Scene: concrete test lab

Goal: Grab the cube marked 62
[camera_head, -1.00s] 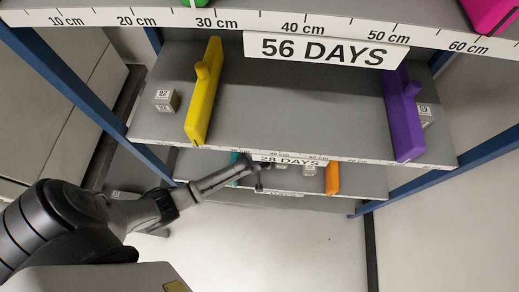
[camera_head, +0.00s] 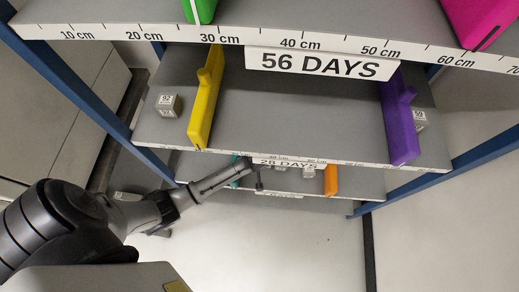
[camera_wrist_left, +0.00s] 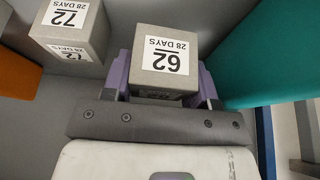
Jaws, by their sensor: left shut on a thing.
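The grey cube marked 62 (camera_wrist_left: 163,62) is in the left wrist view, its label reading "62 28 DAYS" upside down. My left gripper (camera_wrist_left: 163,88) is shut on it, with a purple-grey finger on each side. In the head view my left gripper (camera_head: 256,176) reaches the lower shelf marked 28 DAYS (camera_head: 290,163); the cube in it is hard to make out there. A second grey cube, marked 72 (camera_wrist_left: 72,30), stands apart to the left of the held cube in the wrist view. My right gripper is in neither view.
A teal divider (camera_wrist_left: 262,55) stands close to the right of the held cube, an orange one (camera_wrist_left: 18,60) at the left. The upper shelf carries a yellow divider (camera_head: 206,100), a purple divider (camera_head: 399,118) and cubes (camera_head: 167,104). Its front edge overhangs the lower shelf.

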